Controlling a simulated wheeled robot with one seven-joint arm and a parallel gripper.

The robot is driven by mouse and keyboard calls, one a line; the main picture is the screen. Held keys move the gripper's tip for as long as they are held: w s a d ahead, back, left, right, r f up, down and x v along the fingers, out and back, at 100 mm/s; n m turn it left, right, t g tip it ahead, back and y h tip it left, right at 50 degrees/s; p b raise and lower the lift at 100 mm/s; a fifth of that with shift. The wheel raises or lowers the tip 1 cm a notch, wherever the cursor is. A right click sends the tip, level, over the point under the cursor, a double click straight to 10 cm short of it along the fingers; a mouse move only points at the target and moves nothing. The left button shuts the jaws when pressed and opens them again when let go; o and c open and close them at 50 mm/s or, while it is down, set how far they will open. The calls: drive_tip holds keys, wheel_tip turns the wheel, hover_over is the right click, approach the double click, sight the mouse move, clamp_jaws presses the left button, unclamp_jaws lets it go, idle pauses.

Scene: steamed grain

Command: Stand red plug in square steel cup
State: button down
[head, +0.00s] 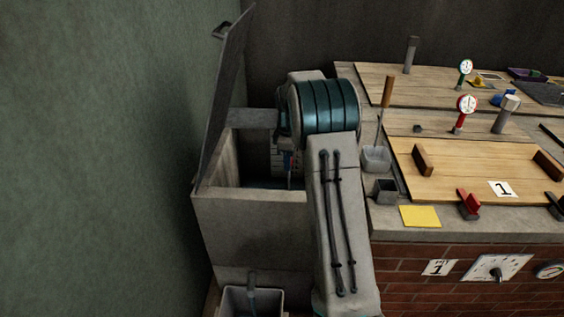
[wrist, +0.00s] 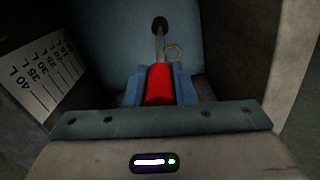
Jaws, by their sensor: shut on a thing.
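The red plug (wrist: 159,84) is held between the two blue fingers of my gripper (wrist: 159,86) in the wrist view. A thin grey rod runs from its far end toward a dark round spot on the tank floor; I cannot tell whether it touches it. In the head view my gripper is down inside the open concrete tank (head: 250,196), mostly hidden by my arm. The square steel cup (head: 385,191) looks like the dark square cup on the counter's left edge, to the right of my arm and apart from my gripper.
The tank's lid (head: 226,90) stands open and tilted. A volume scale (wrist: 40,82) marks the tank wall. A yellow pad (head: 420,216) and red clip (head: 468,205) lie nearby. A bin (head: 252,300) stands below.

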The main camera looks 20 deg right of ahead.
wheel_tip(320, 180, up, 2)
drive_tip(key=p, duration=0.6)
drive_tip(key=shift+w+r+p, duration=0.1)
drive_tip(key=shift+r+p, duration=0.15)
drive_tip(key=shift+p, duration=0.05)
drive_tip(key=r+p, duration=0.1)
drive_tip(key=p, duration=0.4)
drive_tip(key=shift+r, duration=0.15)
drive_tip(key=p, duration=0.3)
drive_tip(key=shift+r, duration=0.3)
drive_tip(key=shift+p, duration=0.3)
wheel_tip(320, 180, up, 10)
drive_tip(key=p, duration=0.5)
drive_tip(key=shift+f+p, duration=0.2)
drive_tip(key=shift+p, duration=0.15)
